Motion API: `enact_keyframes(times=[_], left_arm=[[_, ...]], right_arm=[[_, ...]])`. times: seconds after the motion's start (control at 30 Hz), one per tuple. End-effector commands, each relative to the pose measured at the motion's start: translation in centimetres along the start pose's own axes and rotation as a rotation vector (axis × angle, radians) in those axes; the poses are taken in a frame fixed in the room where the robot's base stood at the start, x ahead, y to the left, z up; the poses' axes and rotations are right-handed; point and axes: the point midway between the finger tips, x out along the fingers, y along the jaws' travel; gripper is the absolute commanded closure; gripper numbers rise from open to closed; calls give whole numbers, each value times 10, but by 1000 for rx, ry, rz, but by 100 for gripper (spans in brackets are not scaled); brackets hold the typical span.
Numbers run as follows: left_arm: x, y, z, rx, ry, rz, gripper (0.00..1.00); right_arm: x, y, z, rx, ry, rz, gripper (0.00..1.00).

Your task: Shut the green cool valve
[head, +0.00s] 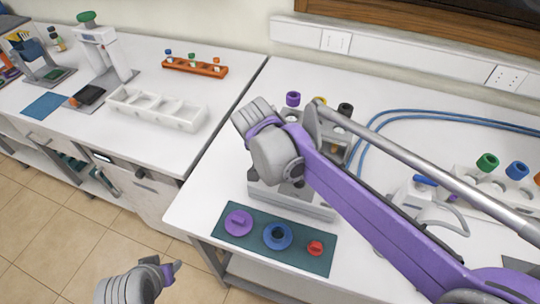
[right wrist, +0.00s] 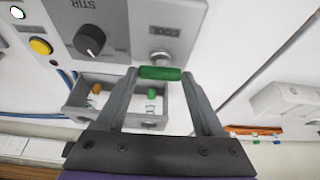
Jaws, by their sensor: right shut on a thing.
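The green cool valve (right wrist: 165,73) has a short bar handle. It sits on a grey panel below the "COOL" label, in the right wrist view. My right gripper (right wrist: 158,75) is shut on this handle, with one finger at each end; the handle lies crosswise. In the head view my right arm covers the machine (head: 290,199), and the valve and right fingertips are hidden. My left gripper (head: 174,270) is low at the bottom left, away from the table; its jaw opening does not show clearly.
The panel also has a black "STIR" knob (right wrist: 90,40) and a yellow button (right wrist: 40,47). A teal mat (head: 258,256) holds purple, blue and red parts in front of the machine. Blue hoses (head: 440,113) lie behind. A white divided tray (head: 150,117) stands on the left table.

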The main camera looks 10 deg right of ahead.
Motion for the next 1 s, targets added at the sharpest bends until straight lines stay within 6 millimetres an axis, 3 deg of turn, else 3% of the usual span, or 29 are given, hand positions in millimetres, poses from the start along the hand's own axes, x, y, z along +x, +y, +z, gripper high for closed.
enact_keyframes(times=[0.63,0.67,0.8,1.0], left_arm=[[-1,0,-1,0,1,0,50],[-1,0,-1,0,1,0,50],[-1,0,-1,0,1,0,50],[-1,0,-1,0,1,0,50]], right_arm=[[0,-1,1,45,-2,17,86],[0,-1,1,45,-2,17,25],[0,-1,0,44,-2,17,0],[0,-1,0,43,-1,17,0]])
